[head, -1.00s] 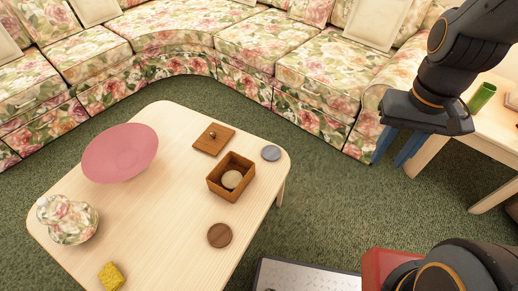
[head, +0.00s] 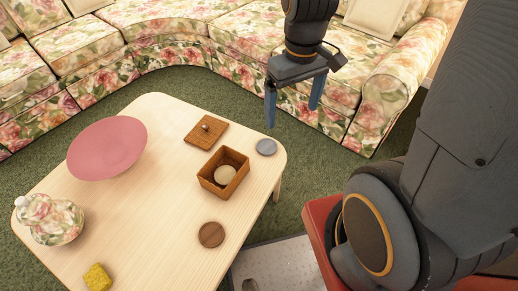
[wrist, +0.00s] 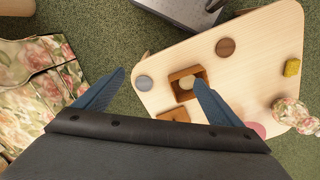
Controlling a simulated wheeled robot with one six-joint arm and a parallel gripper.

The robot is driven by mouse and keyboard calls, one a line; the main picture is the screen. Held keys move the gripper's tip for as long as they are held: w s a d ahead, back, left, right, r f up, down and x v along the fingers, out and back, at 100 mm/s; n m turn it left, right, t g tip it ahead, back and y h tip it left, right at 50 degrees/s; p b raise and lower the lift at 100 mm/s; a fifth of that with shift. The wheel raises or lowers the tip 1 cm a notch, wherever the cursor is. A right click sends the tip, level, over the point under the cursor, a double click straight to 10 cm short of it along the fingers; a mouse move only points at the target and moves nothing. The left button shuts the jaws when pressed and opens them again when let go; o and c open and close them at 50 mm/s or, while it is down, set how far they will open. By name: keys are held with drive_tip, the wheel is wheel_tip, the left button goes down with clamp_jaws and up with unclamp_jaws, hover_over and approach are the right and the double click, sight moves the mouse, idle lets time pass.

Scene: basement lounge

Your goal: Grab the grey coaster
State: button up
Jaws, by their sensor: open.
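The grey coaster (head: 266,147) is a small flat disc lying on the wooden table near its right corner, beside an open wooden box. It also shows in the wrist view (wrist: 144,83), between the two fingers in the picture but farther off. My gripper (head: 292,118) is open and empty, its blue fingers pointing down, above and beyond the table's right corner. In the wrist view my gripper's fingers (wrist: 160,78) are spread wide. Nothing hides the coaster.
The wooden box (head: 223,174) holds a pale round thing. Its wooden lid (head: 206,135), a brown coaster (head: 211,235), a pink bowl (head: 107,149), a floral jar (head: 50,220) and a yellow sponge (head: 97,277) are on the table (head: 155,215). A floral sofa (head: 232,35) curves behind.

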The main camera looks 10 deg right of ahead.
drive_tip(key=w+f+n+b, duration=0.4)
drive_tip(key=w+f, duration=0.2)
drive_tip(key=f, duration=0.3)
drive_tip(key=w+f+n+b, duration=0.4)
drive_tip(key=w+f+b, duration=0.15)
drive_tip(key=f, duration=0.35)
drive_tip(key=n+b, duration=0.6)
drive_tip(key=n, duration=0.1)
hover_over(267, 146)
drive_tip(key=f, duration=1.4)
drive_tip(key=shift+s+f, duration=0.3)
drive_tip(key=shift+s, duration=0.1)
drive_tip(key=f, duration=0.2)
drive_tip(key=f+b, duration=0.1)
drive_tip(key=f, duration=0.3)
drive_tip(key=shift+w+f+b, duration=0.35)
drive_tip(key=shift+w+f, duration=0.05)
drive_tip(key=c, duration=1.1)
